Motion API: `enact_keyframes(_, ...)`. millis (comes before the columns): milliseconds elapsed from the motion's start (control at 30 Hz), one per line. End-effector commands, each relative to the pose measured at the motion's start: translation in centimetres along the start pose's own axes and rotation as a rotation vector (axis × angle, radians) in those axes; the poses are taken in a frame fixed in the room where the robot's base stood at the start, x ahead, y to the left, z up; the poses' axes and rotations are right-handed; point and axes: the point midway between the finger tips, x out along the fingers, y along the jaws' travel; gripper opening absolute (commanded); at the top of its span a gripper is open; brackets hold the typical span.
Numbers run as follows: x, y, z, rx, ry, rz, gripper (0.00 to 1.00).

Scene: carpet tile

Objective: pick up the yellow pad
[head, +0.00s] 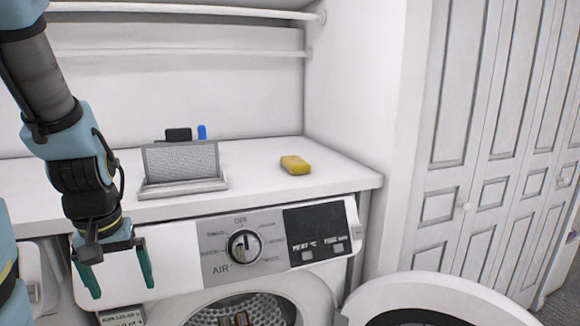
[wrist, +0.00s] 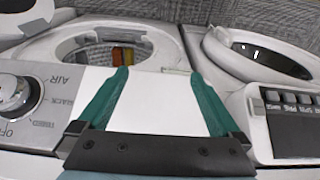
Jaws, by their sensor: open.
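The yellow pad (head: 295,165) is a small block lying flat on the white countertop (head: 262,185), right of the middle in the head view. My gripper (head: 118,276) hangs at the left in the head view, in front of the machines and lower than the countertop. Its green fingers are apart with nothing between them. It is well to the left of the pad and not touching it. In the wrist view my gripper (wrist: 157,98) shows open over the white machine front. The pad is not visible in the wrist view.
A grey mesh holder (head: 182,163) stands on the counter left of the pad, with a black item (head: 178,134) and a blue item (head: 202,132) behind it. The machine's round door (head: 440,290) is open below. White closet doors (head: 480,130) stand at the right.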

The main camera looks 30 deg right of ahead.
Motion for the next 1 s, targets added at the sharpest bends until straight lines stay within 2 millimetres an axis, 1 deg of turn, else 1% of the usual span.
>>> enact_keyframes(600, 0.0, 0.0, 0.0, 0.001, 0.0, 0.0, 1.0)
enact_keyframes(633, -0.4, 0.3, -0.4, -0.01, 0.004, 0.004, 1.0)
enact_keyframes(667, -1.0, 0.8, -1.1, -0.031, 0.011, 0.013, 1.0)
enact_keyframes(767, -3.9, 3.7, -3.9, -0.154, 0.03, 0.066, 1.0)
enact_keyframes(800, -5.5, 5.5, -5.2, -0.218, 0.035, 0.1, 1.0)
enact_keyframes(867, -7.9, 8.4, -7.3, -0.308, 0.035, 0.155, 1.0)
enact_keyframes(900, -9.4, 10.5, -8.7, -0.348, 0.03, 0.187, 1.0)
enact_keyframes(1000, -11.3, 14.7, -11.8, -0.35, 0.019, 0.21, 1.0)
